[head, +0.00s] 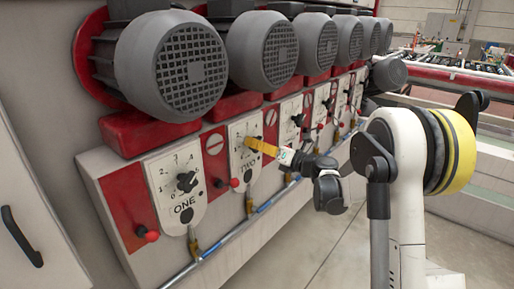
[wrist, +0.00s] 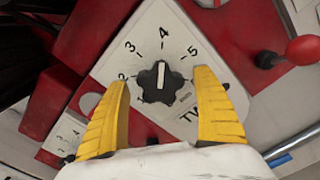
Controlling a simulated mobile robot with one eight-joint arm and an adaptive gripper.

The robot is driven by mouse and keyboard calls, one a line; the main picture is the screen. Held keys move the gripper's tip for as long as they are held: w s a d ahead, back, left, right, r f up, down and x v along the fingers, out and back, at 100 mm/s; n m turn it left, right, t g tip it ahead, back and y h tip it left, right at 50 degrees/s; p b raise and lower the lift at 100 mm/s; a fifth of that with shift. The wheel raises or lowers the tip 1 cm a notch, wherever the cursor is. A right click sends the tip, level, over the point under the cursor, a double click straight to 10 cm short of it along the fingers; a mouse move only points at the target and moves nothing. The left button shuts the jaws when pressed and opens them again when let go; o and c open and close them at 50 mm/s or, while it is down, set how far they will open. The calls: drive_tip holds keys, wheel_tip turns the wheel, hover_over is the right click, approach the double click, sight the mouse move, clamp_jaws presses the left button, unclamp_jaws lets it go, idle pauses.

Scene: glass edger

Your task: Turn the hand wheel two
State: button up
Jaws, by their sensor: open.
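Hand wheel two is a black lobed knob (wrist: 160,82) with a light pointer line, on a white dial plate (wrist: 150,35) with numbers around it and partly hidden lettering starting "TW". In the wrist view the line points up toward the 4. My gripper (wrist: 165,105) has two yellow fingers, spread apart, one to each side of the knob with gaps between. In the head view my gripper (head: 256,146) reaches the second plate (head: 240,172) from the left, and its fingers cover most of the knob there.
Plate ONE with its black knob (head: 187,182) is to the left. A red ball lever (wrist: 301,49) stands right of the plate in the wrist view. Large grey motors (head: 262,50) overhang the row of plates. A blue pipe (head: 240,228) runs below. Open floor lies in front.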

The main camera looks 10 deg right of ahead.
drive_tip(key=c, duration=1.2)
drive_tip(key=shift+o, duration=0.2)
drive_tip(key=shift+n, duration=0.3)
